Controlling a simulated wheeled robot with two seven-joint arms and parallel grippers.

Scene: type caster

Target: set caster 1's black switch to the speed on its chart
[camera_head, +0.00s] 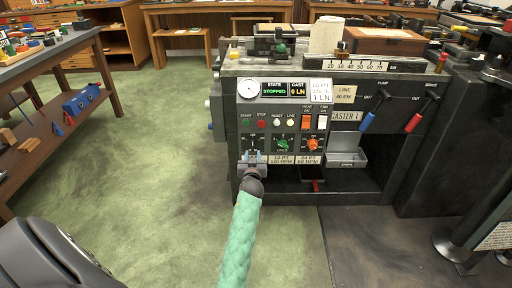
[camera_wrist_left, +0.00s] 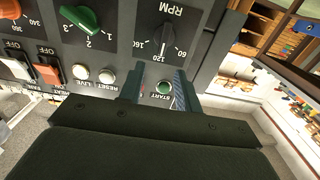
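The black switch (camera_wrist_left: 168,36) of caster 1 is in the left wrist view, which shows the panel upside down. The chart plates read 12 PT 120 RPM (camera_head: 282,160) and 24 PT 60 RPM (camera_head: 309,160).
A green knob (camera_head: 283,145) and an orange knob (camera_head: 312,144) sit right of the switch. The display (camera_head: 274,88) reads STOPPED. A card (camera_head: 321,88) is above the fan switch; its small text is hard to read. A grey tray (camera_head: 347,157) juts out at right.

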